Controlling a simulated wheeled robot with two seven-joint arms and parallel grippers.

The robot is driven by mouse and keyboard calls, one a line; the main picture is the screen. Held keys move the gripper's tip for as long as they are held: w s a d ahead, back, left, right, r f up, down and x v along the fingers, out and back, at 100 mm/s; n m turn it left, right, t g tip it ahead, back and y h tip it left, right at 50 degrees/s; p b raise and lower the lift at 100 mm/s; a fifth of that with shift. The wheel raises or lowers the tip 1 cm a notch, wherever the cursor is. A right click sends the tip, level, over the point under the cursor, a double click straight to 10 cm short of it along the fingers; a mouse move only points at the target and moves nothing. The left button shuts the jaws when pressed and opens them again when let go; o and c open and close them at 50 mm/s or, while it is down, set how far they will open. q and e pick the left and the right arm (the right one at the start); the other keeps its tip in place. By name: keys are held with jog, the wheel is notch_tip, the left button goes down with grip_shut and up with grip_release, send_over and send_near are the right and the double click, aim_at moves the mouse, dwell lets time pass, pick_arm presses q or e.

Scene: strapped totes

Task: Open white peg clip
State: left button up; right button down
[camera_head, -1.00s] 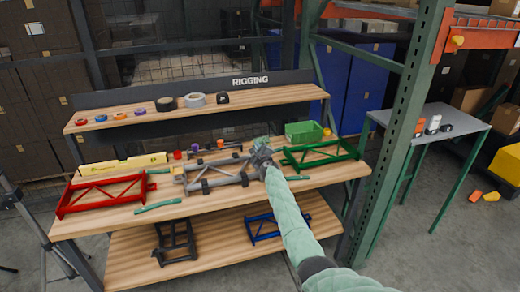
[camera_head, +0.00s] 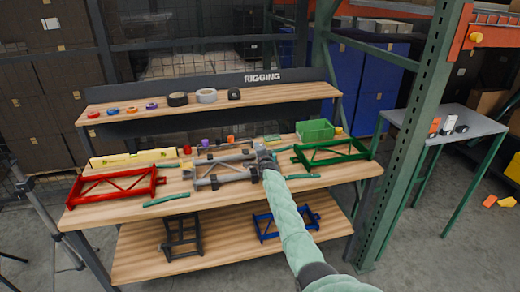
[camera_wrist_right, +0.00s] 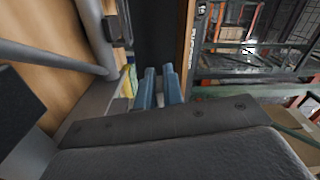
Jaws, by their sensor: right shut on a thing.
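A grey truss section (camera_head: 222,168) lies in the middle of the bench. My right gripper (camera_head: 262,149) is at its right end, with my green-sleeved arm coming up from below. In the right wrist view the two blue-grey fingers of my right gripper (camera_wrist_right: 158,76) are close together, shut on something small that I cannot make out. The grey truss (camera_wrist_right: 50,58) runs along the left of that view. I cannot pick out the white peg clip; the gripper and arm hide the truss's right end. My left gripper is not in view.
A red truss (camera_head: 115,186) lies left and a green truss (camera_head: 330,152) right on the bench (camera_head: 110,211). A green bin (camera_head: 315,130) stands behind the green truss. Teal straps (camera_head: 166,199) lie at the front. A green rack post (camera_head: 420,120) stands close on the right.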

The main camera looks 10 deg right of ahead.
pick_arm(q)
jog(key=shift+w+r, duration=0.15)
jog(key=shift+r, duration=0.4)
pick_arm(e)
jog(key=shift+a+f+n, duration=0.2)
jog(key=shift+f+n, duration=0.15)
jog(key=shift+n, duration=0.25)
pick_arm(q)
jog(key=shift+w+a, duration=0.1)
pick_arm(e)
jog(key=c, duration=1.5)
grip_release()
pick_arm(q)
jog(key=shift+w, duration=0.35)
